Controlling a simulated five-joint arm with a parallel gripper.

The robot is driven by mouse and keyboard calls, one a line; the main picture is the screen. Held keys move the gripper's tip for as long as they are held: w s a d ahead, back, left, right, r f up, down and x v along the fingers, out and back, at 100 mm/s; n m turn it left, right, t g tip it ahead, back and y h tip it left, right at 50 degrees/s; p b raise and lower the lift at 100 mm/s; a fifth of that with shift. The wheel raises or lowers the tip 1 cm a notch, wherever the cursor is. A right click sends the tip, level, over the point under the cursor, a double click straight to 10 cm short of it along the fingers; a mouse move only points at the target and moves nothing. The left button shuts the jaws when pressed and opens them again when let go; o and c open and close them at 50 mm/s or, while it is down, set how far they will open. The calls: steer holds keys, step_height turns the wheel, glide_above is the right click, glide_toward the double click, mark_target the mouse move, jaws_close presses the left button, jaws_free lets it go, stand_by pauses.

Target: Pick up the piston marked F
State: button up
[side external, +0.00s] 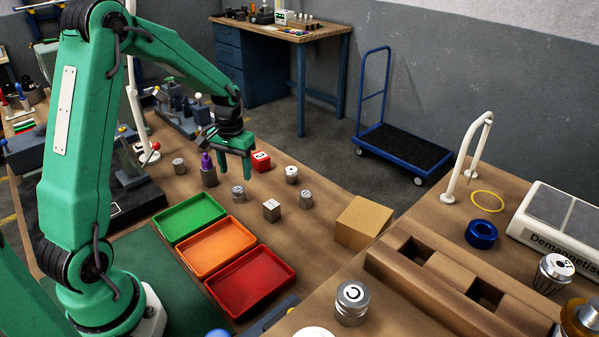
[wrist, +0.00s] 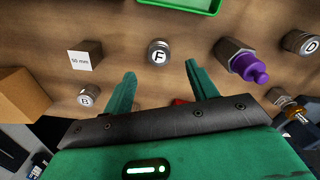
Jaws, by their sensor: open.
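The piston marked F (wrist: 158,52) is a small silver cylinder with a white lettered top. In the wrist view it stands upright just beyond my fingertips, roughly centred between them. In the side view the piston between the purple-topped part and the white-topped block appears to be it (side external: 238,194); its letter is too small to read there. My gripper (side external: 235,179) is open and empty, above the bench near this piston. In the wrist view my gripper (wrist: 160,68) shows its two green fingers apart.
Nearby stand a purple-topped part (wrist: 242,60), a 50 mm block (wrist: 85,55), piston B (wrist: 87,97), piston D (wrist: 301,42) and a red cube (side external: 261,161). Green (side external: 162,239), orange (side external: 186,263) and red (side external: 215,292) trays lie beside them. A cardboard box (side external: 362,222) sits to the right.

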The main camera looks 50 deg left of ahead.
mark_target(238, 188)
steer(key=shift+f, duration=1.35)
steer(key=shift+d+f, duration=0.1)
steer(key=shift+f, duration=2.5)
steer(key=c, duration=1.1)
steer(key=shift+r, duration=0.15)
